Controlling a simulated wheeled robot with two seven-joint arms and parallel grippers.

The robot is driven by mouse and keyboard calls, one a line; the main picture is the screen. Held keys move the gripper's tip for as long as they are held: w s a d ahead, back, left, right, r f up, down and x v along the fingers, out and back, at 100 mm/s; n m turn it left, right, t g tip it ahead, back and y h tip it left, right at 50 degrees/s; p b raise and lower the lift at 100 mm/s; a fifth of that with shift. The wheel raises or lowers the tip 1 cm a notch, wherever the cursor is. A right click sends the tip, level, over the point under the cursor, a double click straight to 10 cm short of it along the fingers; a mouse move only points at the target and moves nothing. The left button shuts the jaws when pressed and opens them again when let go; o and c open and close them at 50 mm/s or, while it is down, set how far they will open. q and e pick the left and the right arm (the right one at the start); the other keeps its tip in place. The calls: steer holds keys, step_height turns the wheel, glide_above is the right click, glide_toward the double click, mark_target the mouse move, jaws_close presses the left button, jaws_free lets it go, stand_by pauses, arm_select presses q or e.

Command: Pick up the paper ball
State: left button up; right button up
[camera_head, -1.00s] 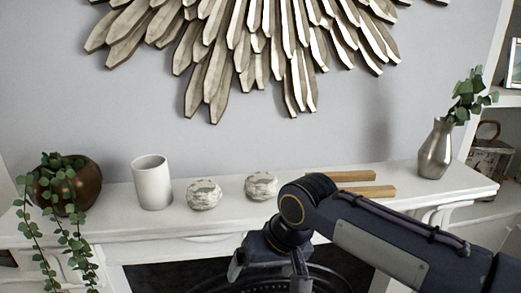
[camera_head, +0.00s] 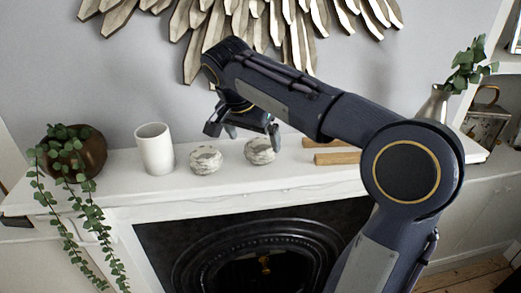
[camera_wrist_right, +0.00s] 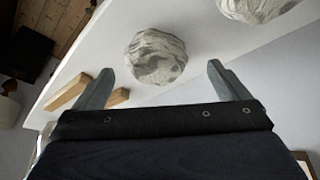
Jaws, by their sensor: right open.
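Two crumpled, grey-and-white paper balls sit side by side on the white mantel shelf, a left one (camera_head: 205,160) and a right one (camera_head: 260,151). My right gripper (camera_head: 243,133) is open and empty, above and close to the balls, pointing down. In the right wrist view, the right ball (camera_wrist_right: 157,57) shows between and beyond the two spread fingers, apart from them. The left ball (camera_wrist_right: 257,8) is cut off at the top edge there. My left gripper is not in view.
A white cup (camera_head: 154,150) stands left of the balls, and a brown pot with a trailing plant (camera_head: 75,160) further left. Wooden sticks (camera_head: 337,158) lie to the right. A metal vase (camera_head: 433,104) is partly hidden by my arm. The fireplace (camera_head: 255,255) is below.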

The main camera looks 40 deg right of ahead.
mark_target(258, 146)
steer(key=x, duration=0.3)
steer(key=shift+s+d+f+p, duration=0.25)
steer(key=shift+d+f+p, duration=0.05)
steer(key=shift+d+p, duration=0.05)
steer(key=shift+w+d+f, duration=0.1)
steer(key=shift+f, duration=0.2)
steer(key=shift+c, duration=0.3)
steer(key=c, duration=1)
